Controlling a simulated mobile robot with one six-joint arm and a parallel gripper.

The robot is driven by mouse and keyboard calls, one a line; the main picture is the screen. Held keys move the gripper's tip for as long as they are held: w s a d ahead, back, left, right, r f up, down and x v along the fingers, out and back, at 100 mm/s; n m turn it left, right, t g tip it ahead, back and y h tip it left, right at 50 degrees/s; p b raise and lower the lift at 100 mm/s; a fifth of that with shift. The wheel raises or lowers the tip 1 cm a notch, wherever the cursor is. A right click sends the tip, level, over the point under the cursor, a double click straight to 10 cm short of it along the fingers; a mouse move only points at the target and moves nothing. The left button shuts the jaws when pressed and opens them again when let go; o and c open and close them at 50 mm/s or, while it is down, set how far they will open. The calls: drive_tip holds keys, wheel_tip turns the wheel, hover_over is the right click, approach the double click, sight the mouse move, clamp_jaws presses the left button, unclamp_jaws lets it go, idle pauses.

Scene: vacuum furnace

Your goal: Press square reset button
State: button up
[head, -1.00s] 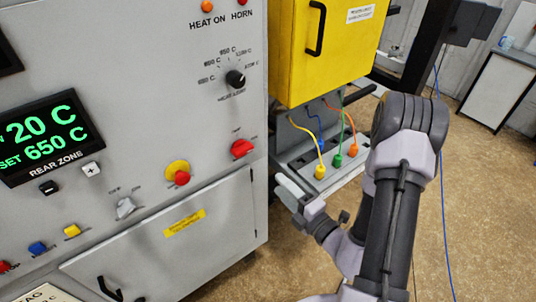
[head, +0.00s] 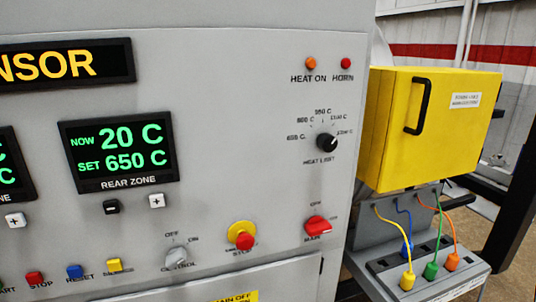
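The panel also holds a control selector (head: 176,254), a red mushroom stop on a yellow base (head: 242,236), a red main switch (head: 317,225) and a rear zone display (head: 118,150). A yellow box (head: 430,140) and a cable connector block (head: 425,275) stand at the right.

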clamp_jaws()
idle(1.7)
